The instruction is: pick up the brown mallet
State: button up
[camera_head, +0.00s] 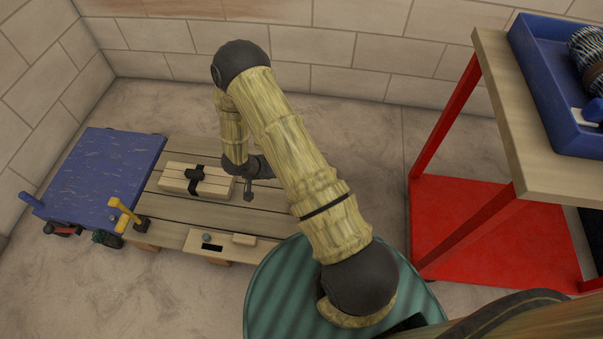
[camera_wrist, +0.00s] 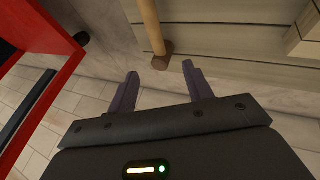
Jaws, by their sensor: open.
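The brown mallet (camera_wrist: 151,22) shows in the wrist view as a light wooden handle ending in a small dark brown block. It lies over pale slatted boards, near their edge. My gripper (camera_wrist: 160,71) is open, its two dark fingers apart and nothing between them. The brown block sits just ahead of the fingertips, roughly centred on the gap; I see no contact. In the head view my gripper (camera_head: 250,188) hangs over the right part of the low slatted wooden platform (camera_head: 170,207). I cannot make out the mallet there; my arm covers part of that area.
A strapped wooden block (camera_head: 180,176) lies on the platform. A blue-topped cart (camera_head: 100,170) and a yellow tool (camera_head: 125,212) are at the left. A red-legged bench (camera_head: 505,110) with a blue tray (camera_head: 540,75) stands at the right. Bare floor shows between platform and bench.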

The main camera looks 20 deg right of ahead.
jog(key=b+x, duration=0.7)
jog(key=x, duration=0.4)
jog(key=shift+d+f, duration=0.1)
jog(key=shift+f, duration=0.25)
jog(key=shift+d+f, duration=0.1)
jog(key=shift+d, duration=0.1)
jog(key=b+x, duration=0.4)
jog(key=x, duration=0.1)
jog(key=shift+s+d+b, duration=0.1)
jog(key=shift+d+b, duration=0.25)
jog(key=shift+c, duration=0.2)
grip_shut()
